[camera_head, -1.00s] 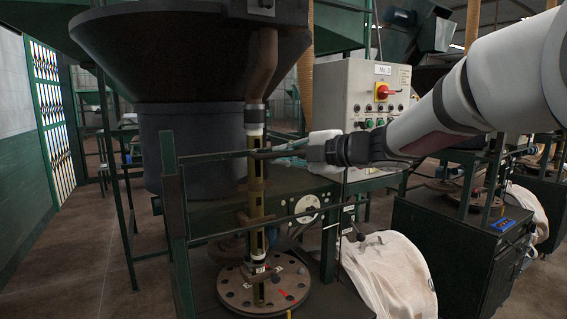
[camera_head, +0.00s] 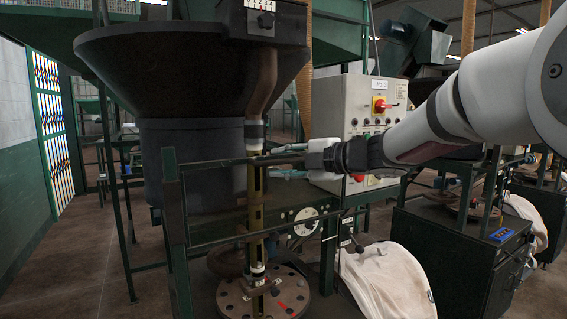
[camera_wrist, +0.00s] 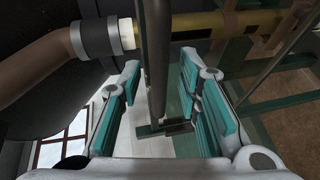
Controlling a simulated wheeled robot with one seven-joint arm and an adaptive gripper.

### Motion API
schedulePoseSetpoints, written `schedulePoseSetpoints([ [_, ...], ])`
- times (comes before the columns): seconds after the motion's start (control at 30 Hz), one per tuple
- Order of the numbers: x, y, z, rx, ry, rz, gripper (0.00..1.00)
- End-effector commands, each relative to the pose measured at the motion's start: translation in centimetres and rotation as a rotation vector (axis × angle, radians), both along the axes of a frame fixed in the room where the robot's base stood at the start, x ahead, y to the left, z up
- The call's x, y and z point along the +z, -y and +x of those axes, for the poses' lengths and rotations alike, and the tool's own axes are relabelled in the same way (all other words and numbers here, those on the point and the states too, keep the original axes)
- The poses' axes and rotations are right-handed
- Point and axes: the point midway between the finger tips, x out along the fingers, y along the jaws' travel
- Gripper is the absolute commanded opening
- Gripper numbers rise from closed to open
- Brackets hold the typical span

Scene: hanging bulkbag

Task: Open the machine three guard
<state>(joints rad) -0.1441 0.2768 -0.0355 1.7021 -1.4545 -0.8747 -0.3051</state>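The machine three guard is a dark green frame with an upright post (camera_head: 175,235) and horizontal bars, the upper bar (camera_head: 212,161) and lower bar (camera_head: 225,237), in front of the filling pipe. My gripper (camera_head: 268,163) reaches in from the right at the height of the upper bar, its fingers pointing left. In the wrist view, my gripper (camera_wrist: 160,75) has its teal-padded fingers apart, with a dark guard bar (camera_wrist: 157,55) running between them. Gaps show on both sides of the bar, so the fingers do not appear clamped on it.
A control panel (camera_head: 352,112) with a red-yellow switch stands behind my gripper. A large black hopper (camera_head: 190,65) rises behind the guard. A round flanged plate (camera_head: 235,300) sits below the pipe. A white bag (camera_head: 385,280) lies at lower right. Floor at left (camera_head: 75,270) is clear.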

Motion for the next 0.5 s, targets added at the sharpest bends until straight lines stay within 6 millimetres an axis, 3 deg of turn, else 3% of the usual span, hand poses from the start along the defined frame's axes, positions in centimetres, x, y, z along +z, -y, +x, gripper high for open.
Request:
schedulePoseSetpoints([
  [0.23,0.3,1.3,-0.7,-0.002,0.002,0.000,0.31],
  [0.5,1.3,5.7,-3.6,-0.004,0.002,0.000,0.31],
])
